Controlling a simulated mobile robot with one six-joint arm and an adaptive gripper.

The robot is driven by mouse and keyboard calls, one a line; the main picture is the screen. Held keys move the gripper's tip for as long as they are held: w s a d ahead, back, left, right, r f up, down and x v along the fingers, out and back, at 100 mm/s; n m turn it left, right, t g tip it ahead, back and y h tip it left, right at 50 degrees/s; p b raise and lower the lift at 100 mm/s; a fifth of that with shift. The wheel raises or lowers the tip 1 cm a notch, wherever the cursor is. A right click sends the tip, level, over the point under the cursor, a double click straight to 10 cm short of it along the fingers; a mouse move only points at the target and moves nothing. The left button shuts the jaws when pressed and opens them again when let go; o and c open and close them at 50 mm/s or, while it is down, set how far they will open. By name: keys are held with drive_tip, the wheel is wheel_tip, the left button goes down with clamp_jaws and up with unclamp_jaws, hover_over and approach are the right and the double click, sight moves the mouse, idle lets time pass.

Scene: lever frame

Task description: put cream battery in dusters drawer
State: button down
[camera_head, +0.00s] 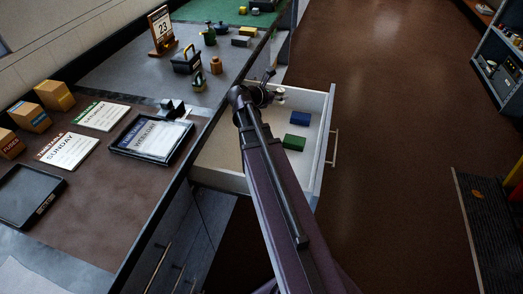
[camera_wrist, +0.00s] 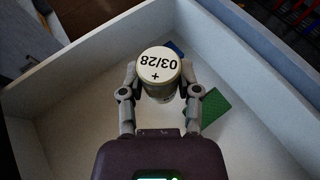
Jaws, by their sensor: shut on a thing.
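The cream battery (camera_wrist: 158,68) is a short cylinder with a pale top reading "03/28" and a plus sign. My gripper (camera_wrist: 158,82) is shut on its sides and holds it over the open drawer (camera_wrist: 60,126). In the head view the battery (camera_head: 281,95) shows only partly beside my gripper (camera_head: 274,97), above the drawer's far part. The drawer (camera_head: 217,154) is white and pulled out from the counter. Whether the battery touches the drawer floor is hard to tell.
The drawer handle (camera_head: 334,148) is on its right side. The counter left of it holds a framed card (camera_head: 152,137), a black tray (camera_head: 27,194) and several boxes. A shelf unit (camera_head: 499,67) stands far right. The brown floor between is clear.

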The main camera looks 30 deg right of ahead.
drive_tip(key=s+a+f+b, duration=0.2)
drive_tip(key=s+f+b, duration=0.1)
drive_tip(key=f, duration=0.2)
drive_tip(key=shift+s+a+b, duration=0.3)
drive_tip(key=shift+a+b, duration=0.05)
drive_tip(key=shift+b, duration=0.05)
drive_tip(key=w+d+f+b, duration=0.1)
drive_tip(key=w+d, duration=0.9)
drive_tip(key=w, duration=0.2)
drive_tip(key=shift+d+f, duration=0.25)
drive_tip(key=shift+w+b, duration=0.1)
drive_tip(key=shift+b, duration=0.2)
drive_tip(key=shift+f+b, duration=1.7)
drive_tip(key=shift+f, duration=0.05)
drive_tip(key=shift+f+b, duration=0.6)
